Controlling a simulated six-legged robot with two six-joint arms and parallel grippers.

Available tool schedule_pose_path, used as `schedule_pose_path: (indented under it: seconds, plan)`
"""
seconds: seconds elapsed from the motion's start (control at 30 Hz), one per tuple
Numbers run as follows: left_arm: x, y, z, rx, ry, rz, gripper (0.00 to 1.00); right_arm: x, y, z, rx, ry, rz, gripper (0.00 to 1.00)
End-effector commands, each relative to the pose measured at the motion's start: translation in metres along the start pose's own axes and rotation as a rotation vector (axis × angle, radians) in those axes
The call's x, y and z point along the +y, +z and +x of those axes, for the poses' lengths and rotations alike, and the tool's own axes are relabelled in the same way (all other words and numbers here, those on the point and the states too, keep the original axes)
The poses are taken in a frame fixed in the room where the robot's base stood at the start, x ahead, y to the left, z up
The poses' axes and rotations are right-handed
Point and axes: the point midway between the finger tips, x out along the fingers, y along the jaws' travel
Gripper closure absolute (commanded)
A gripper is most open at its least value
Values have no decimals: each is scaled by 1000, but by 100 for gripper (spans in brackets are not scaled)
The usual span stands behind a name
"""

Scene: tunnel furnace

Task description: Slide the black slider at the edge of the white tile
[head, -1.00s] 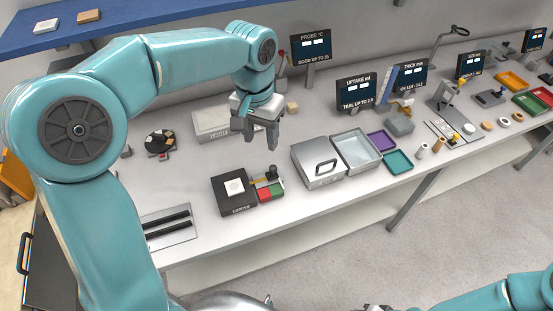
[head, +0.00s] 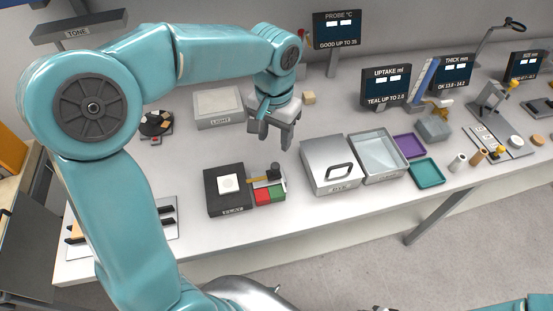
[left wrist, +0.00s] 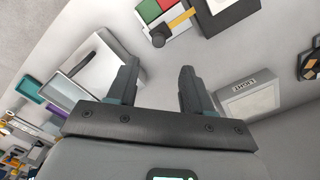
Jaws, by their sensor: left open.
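The white tile (head: 228,183) lies on top of a black box (head: 213,204) near the front of the bench. Beside the box's right edge, a black knob (head: 275,170), which looks like the slider, stands by a yellow bar (head: 262,180) above red and green patches. The knob (left wrist: 158,39) and yellow bar (left wrist: 180,20) also show at the top of the left wrist view. My left gripper (head: 274,136) is open and empty, above the bench and behind the knob. Its two fingers (left wrist: 158,84) point toward the knob, apart from it. My right gripper is out of view.
A silver lidded box (head: 322,165) and a glass-topped tray (head: 378,155) stand right of the knob. A light box (head: 218,106) is behind, and a round dark stand (head: 155,122) is back left. Bare bench lies between the knob and the light box.

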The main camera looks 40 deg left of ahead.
Motion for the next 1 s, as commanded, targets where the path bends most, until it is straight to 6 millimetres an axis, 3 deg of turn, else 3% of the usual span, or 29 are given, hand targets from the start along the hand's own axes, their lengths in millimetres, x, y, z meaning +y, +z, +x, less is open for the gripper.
schedule_pose_path:
  seconds: [0.2,0.4,0.6,0.83,0.87,0.97,1.0]
  plan:
    - [0,1,53,-6,1,0,50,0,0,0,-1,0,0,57]
    - [0,-2,86,-4,0,0,50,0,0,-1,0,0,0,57]
    - [0,-4,99,0,1,0,50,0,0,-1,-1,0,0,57]
    - [0,-5,100,1,1,0,50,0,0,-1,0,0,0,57]
    - [0,-5,100,0,1,0,53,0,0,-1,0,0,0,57]
    - [0,-5,100,0,1,0,85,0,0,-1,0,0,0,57]
    - [0,-5,100,0,1,0,87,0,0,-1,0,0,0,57]
